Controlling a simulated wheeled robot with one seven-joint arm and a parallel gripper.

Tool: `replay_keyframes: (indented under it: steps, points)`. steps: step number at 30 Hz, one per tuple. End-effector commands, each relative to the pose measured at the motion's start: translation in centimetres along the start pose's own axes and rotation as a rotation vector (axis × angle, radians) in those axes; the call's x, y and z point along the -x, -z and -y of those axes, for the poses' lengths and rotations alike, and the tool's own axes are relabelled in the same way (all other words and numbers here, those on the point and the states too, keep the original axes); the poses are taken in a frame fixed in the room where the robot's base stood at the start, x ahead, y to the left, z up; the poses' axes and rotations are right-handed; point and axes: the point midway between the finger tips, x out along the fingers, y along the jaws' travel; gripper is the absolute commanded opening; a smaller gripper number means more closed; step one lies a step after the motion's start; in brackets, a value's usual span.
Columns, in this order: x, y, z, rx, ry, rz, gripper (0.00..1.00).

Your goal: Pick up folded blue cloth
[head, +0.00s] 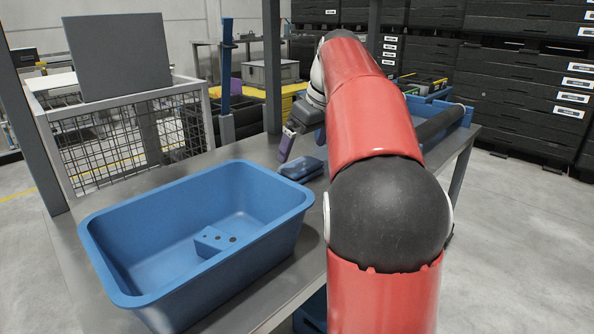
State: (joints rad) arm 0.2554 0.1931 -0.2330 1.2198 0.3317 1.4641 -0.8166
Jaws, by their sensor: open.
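The folded blue cloth (301,169) lies on the grey metal table, just behind the far right corner of the large blue tub. It looks like a small dark blue bundle. My gripper (299,148) is above and close behind the cloth, its purple-tipped fingers pointing down. The fingers are apart and nothing shows between them. One finger is partly hidden by my red arm. I cannot tell whether a finger touches the cloth.
The large blue tub (106,271) stands at the table's front left, with a small blue block with holes (215,241) inside. A blue bin (455,113) and a dark roller (440,122) are at the right. A wire mesh cage (120,145) stands behind left. Bare table (262,152) lies left of the cloth.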

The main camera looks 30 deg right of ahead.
Motion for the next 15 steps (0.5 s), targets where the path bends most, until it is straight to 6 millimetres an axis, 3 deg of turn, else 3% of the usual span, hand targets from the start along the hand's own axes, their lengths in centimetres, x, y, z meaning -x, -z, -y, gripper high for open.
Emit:
replay_keyframes:
  steps: [9,15]
  points:
    - [-4.4,-1.0,0.3,0.001,0.001,0.002,1.00]
    - [-5.2,-0.9,0.3,0.001,0.000,0.000,1.00]
